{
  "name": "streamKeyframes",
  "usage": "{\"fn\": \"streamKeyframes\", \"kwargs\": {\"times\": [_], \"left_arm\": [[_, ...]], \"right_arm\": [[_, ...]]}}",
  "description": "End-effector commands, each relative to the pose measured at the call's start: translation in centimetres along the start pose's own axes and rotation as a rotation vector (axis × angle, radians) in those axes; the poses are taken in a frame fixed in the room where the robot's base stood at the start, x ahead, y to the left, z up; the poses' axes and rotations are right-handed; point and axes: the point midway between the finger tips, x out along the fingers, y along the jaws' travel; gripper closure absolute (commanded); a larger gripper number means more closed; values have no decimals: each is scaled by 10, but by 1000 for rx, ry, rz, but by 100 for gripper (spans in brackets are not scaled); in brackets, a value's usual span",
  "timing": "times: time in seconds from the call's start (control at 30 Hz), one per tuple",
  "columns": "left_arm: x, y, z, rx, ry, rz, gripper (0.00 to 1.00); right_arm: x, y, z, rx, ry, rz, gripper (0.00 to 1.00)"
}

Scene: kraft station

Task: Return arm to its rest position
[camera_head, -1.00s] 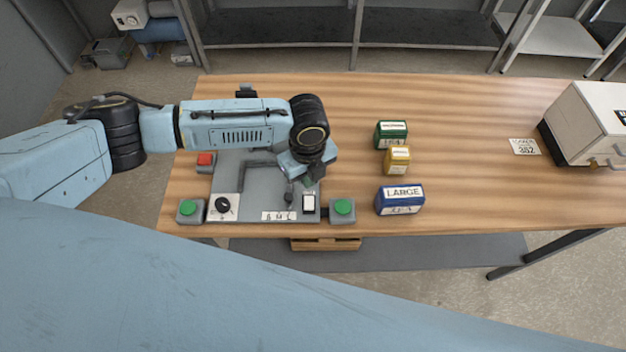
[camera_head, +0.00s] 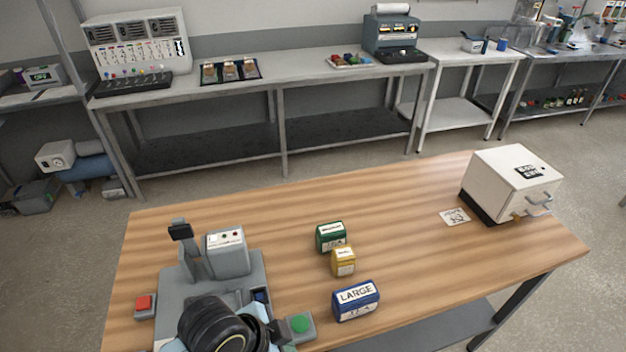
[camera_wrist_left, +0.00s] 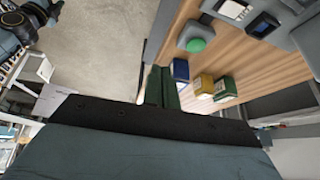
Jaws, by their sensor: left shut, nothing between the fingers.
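My left arm comes in at the bottom left of the head view, its black wrist joint over the front of the grey machine (camera_head: 210,277); its fingers are hidden there. In the left wrist view my left gripper (camera_wrist_left: 162,88) is shut and empty, its two dark fingers side by side. It is apart from the blue box (camera_wrist_left: 181,70), yellow box (camera_wrist_left: 204,85) and green box (camera_wrist_left: 224,88) on the table. No right gripper can be made out.
A red button (camera_head: 144,305) and green button (camera_head: 300,326) flank the machine. A long bench (camera_head: 300,78) stands behind.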

Motion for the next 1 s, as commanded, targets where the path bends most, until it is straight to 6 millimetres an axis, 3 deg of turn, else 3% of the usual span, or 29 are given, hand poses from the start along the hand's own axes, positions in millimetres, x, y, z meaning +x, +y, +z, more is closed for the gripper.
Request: {"fn": "streamKeyframes", "kwargs": {"times": [0.2, 0.63, 1.0], "left_arm": [[-33, -1, 66, -459, -51, -133, 100], [-89, 13, 174, -963, -201, -362, 100], [28, 8, 217, -948, -228, -327, 100]], "right_arm": [[0, 0, 0, 0, 0, 0, 45], [1, 0, 0, 0, 0, 0, 45], [35, -1, 3, 0, 0, -1, 45]]}}
